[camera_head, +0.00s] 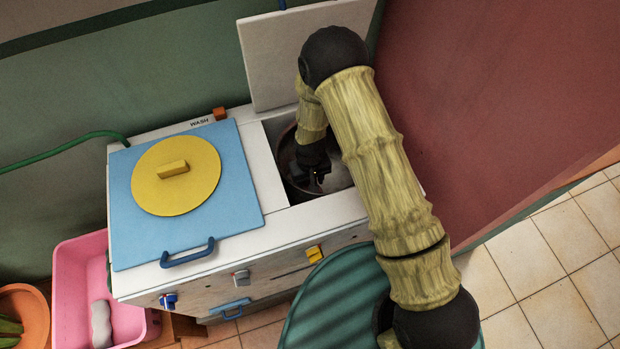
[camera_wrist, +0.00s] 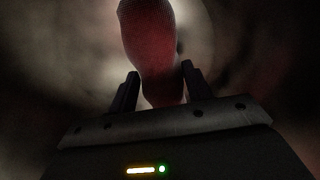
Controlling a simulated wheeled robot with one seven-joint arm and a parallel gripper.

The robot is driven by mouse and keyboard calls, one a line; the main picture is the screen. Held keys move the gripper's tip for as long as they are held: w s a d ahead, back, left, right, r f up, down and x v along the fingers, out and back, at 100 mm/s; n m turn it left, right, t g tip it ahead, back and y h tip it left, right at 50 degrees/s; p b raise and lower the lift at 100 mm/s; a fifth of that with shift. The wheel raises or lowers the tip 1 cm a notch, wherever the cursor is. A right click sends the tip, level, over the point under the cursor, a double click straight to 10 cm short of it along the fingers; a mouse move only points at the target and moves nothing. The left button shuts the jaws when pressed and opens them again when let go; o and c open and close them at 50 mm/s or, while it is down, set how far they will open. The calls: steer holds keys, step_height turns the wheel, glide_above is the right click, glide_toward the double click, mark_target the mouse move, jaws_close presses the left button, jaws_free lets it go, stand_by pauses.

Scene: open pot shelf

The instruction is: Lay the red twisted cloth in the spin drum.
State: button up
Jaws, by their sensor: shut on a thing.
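The red twisted cloth (camera_wrist: 152,50) shows in the wrist view between the two fingers of my gripper (camera_wrist: 158,88), which is shut on it. The cloth extends away from the fingertips into a dim, round-walled space. In the head view my gripper (camera_head: 318,176) is down inside the opening of the spin drum (camera_head: 292,180), on the right side of the white machine. The cloth cannot be made out in the head view. My arm covers the right part of the drum opening. Whether the cloth touches the drum floor cannot be told.
The raised white lid (camera_head: 280,60) stands behind the drum. A blue wash lid (camera_head: 240,180) with a yellow disc (camera_head: 200,185) covers the left side. A pink tub (camera_head: 72,290) sits at left, and a teal ribbed surface (camera_head: 325,310) is in front. A red wall (camera_head: 480,110) is close at right.

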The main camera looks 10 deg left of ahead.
steer(key=shift+s+f, duration=0.15)
steer(key=shift+f, duration=0.25)
steer(key=o, duration=1.2)
steer(key=shift+c, duration=0.2)
step_height(320, 180, up, 18)
steer(key=shift+f+p, duration=0.25)
steer(key=shift+p, duration=0.2)
steer(key=shift+w, duration=0.2)
